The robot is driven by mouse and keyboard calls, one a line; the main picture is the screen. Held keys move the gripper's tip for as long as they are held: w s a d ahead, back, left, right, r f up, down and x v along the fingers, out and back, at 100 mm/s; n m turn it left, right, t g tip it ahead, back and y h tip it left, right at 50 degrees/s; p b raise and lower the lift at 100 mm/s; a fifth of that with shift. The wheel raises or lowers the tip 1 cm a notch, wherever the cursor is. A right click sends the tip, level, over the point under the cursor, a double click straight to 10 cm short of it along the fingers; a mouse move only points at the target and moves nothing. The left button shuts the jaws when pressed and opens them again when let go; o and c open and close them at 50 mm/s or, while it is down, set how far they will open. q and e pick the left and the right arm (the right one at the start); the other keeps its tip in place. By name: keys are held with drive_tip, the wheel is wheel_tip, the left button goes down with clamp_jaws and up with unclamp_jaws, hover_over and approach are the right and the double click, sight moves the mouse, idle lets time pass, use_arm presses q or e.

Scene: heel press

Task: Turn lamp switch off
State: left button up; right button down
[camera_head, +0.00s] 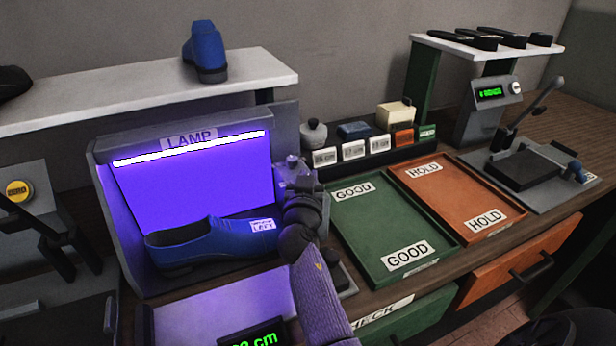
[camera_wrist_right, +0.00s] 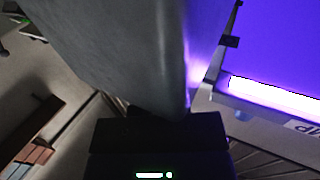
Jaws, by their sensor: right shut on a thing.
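The lamp box (camera_head: 190,180) is lit, with a white tube and violet glow under its LAMP label. The lamp switch (camera_head: 292,162) is a grey fitting on the box's right side, largely hidden by my right gripper (camera_head: 300,188). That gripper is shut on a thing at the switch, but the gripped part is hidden. In the right wrist view, my gripper (camera_wrist_right: 160,125) is dark at the bottom against a large grey surface, and the lit tube (camera_wrist_right: 275,95) shows at right. My left gripper is out of view.
A blue shoe (camera_head: 212,242) with a label lies in the lamp box. A green GOOD tray (camera_head: 375,205) and an orange HOLD tray (camera_head: 440,185) are right of my arm. Another blue shoe (camera_head: 205,50) stands on the white shelf (camera_head: 130,92). A lever press (camera_head: 530,165) is far right.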

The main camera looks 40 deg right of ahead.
drive_tip(key=n+t+y+p, duration=0.1)
drive_tip(key=y, duration=0.1)
drive_tip(key=n+t+y+p, duration=0.1)
drive_tip(key=p, duration=0.1)
drive_tip(key=n+t+y+p, duration=0.1)
drive_tip(key=n+y+p, duration=0.1)
drive_tip(key=shift+r+y, duration=0.3)
drive_tip(key=shift+r, duration=0.05)
drive_tip(key=n+t+y+p, duration=0.1)
drive_tip(key=n+y, duration=0.2)
drive_tip(key=y, duration=0.1)
drive_tip(key=shift+f+p, duration=0.15)
drive_tip(key=shift+p, duration=0.25)
drive_tip(key=shift+n+y, duration=0.4)
drive_tip(key=shift+y, duration=0.2)
drive_tip(key=y, duration=0.1)
drive_tip(key=n+y, duration=0.1)
drive_tip(key=shift+a+f+y, duration=0.1)
drive_tip(key=shift+f+y, duration=0.05)
drive_tip(key=shift+y, duration=0.15)
drive_tip(key=shift+n+y+b, duration=0.65)
drive_tip(key=shift+n+y, duration=0.55)
drive_tip(key=shift+y, duration=0.6)
drive_tip(key=shift+a+n, duration=0.1)
drive_tip(key=shift+n, duration=0.2)
